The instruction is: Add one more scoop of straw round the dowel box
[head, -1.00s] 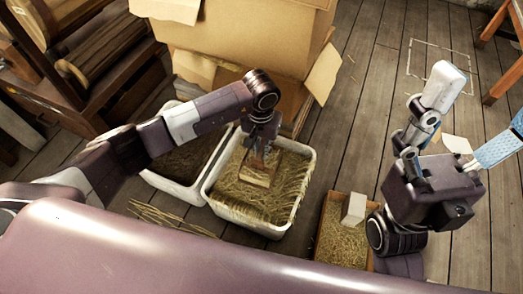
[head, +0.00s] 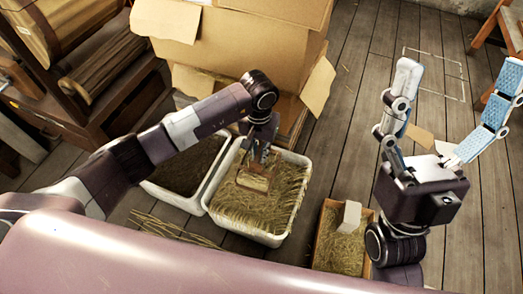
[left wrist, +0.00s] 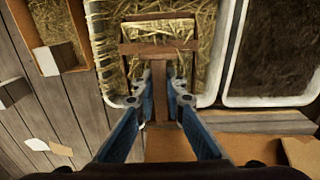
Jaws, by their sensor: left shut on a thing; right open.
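My left gripper (head: 262,152) is shut on the handle of a wooden scoop (head: 255,181) over the white straw tub (head: 293,222). In the left wrist view the fingers (left wrist: 160,100) close around the handle, and straw shows in the scoop (left wrist: 157,48). I cannot tell whether the scoop touches the tub's straw. A small open carton (head: 316,246) to the right holds straw and a pale block-like box (head: 350,215), likely the dowel box, with straw beside it. My right gripper (head: 460,72) is open and empty, fingers spread, right of the carton.
A second white-rimmed tub (head: 172,194) with darker contents stands left of the straw tub. A large cardboard box (head: 245,45) with open flaps stands behind. Loose straw (head: 165,226) lies on the floor. Wooden furniture (head: 110,95) is at left. Floor at back right is mostly clear.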

